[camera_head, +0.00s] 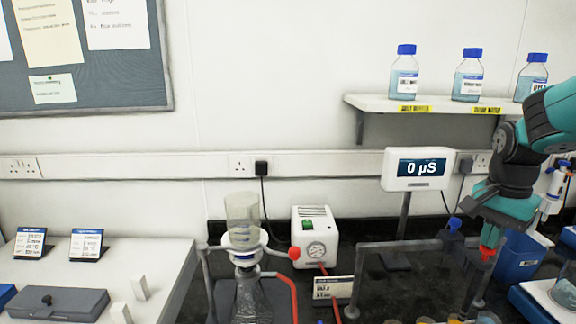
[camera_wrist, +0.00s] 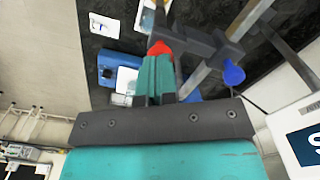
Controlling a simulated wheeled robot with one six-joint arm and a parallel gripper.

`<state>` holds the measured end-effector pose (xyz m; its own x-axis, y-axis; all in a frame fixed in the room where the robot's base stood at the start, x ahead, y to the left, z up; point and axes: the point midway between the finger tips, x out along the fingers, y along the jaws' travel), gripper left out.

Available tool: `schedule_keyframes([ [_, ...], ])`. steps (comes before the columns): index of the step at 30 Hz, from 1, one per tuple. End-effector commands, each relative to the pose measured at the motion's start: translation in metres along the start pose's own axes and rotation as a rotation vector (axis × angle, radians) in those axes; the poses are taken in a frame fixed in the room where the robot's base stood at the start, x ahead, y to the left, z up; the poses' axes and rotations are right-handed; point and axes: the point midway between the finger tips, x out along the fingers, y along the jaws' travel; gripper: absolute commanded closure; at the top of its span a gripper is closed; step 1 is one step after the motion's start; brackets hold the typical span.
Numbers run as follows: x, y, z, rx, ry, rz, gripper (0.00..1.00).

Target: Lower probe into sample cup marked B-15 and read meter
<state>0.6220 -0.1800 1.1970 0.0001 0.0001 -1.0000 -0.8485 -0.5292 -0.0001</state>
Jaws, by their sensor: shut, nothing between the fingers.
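The meter (camera_head: 418,169) stands on a post and its dark screen reads 0 µS. A corner of it shows at the right edge of the wrist view (camera_wrist: 304,146). The tops of several sample cups (camera_head: 488,317) show at the bottom edge of the head view. No B-15 mark is readable, and I cannot make out the probe.
A grey rail frame (camera_head: 400,246) stands in front of the meter. A filter flask (camera_head: 245,240) and a white pump box (camera_head: 315,236) stand left of it. A shelf (camera_head: 380,104) with blue-capped bottles is above. A blue bin (camera_head: 518,258) is beside my gripper.

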Motion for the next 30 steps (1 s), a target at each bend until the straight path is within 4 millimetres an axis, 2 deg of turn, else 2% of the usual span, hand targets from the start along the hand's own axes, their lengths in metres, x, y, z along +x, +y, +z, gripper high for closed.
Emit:
schedule_keyframes([
  [30, 0.043, 0.0, 0.0, 0.0, -0.001, 0.001, 1.0],
])
